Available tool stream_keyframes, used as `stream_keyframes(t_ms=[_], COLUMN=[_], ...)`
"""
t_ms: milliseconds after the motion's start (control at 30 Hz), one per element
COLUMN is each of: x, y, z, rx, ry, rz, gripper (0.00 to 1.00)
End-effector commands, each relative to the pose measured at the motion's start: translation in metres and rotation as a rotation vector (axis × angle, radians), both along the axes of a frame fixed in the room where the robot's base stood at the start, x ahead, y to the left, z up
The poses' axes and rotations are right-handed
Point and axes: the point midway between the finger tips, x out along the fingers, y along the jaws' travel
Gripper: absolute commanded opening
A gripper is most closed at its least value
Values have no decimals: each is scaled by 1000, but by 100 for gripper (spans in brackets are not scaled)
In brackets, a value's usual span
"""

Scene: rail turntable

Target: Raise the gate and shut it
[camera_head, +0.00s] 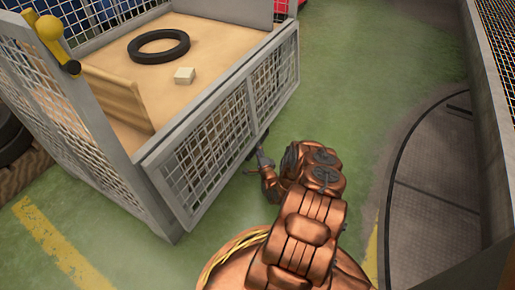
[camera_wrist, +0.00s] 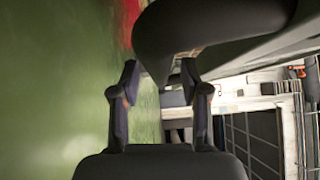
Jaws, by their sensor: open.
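The gate (camera_head: 222,117) is a mesh panel in a grey frame at the near side of a cage cart. It appears to hang down outside, its upper bar along the edge of the tan load floor (camera_head: 205,58). My gripper (camera_head: 262,160) is low by the gate's bottom edge, right of its middle, and apart from the mesh as far as I can see. In the wrist view my gripper (camera_wrist: 160,82) has its two fingers apart with nothing clearly between them. A dark rounded shape hides part of the view above the fingers; I cannot tell what it is.
A black ring (camera_head: 159,46) and a small pale block (camera_head: 184,75) lie on the load floor. A round metal turntable (camera_head: 440,195) and grey wall are at right. Green floor is clear between.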

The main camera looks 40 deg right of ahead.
Motion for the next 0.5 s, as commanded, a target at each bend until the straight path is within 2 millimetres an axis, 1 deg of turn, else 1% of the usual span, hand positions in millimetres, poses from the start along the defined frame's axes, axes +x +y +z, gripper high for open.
stream_keyframes(t_ms=[100,200,500], x=[9,13,14], y=[-5,-8,-10], z=[0,1,1], rx=[-1,-2,0], ry=[0,-1,-1], rz=[1,-2,-3], gripper=[45,45,45])
